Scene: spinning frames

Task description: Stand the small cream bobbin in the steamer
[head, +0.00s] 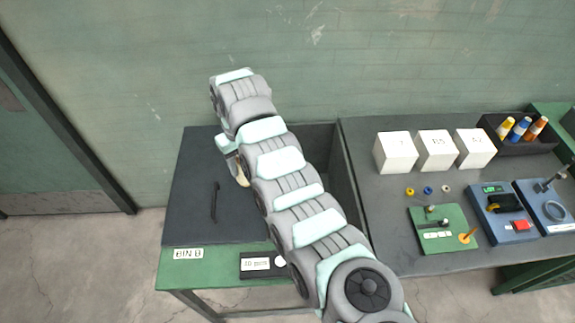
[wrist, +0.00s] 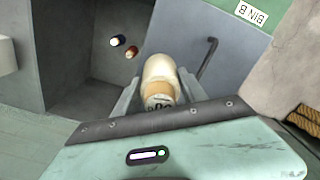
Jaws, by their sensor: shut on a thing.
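My gripper (wrist: 160,85) is shut on a cream bobbin (wrist: 161,72) with a rounded pale end and dark print near the jaws. In the head view my gripper (head: 236,160) hangs over the bin at the left, mostly hidden by my arm. A bit of the cream bobbin (head: 243,179) shows below it. Two blue devices stand on the right bench: one with a black part and a red button (head: 502,212), one with a ring and a post (head: 549,207). I cannot tell for sure which is the steamer.
Bin B has a dark lid (head: 192,190) with a handle beside an open compartment. White boxes (head: 436,150), a green board (head: 441,231) and a black tray with bobbins (head: 540,145) occupy the bench.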

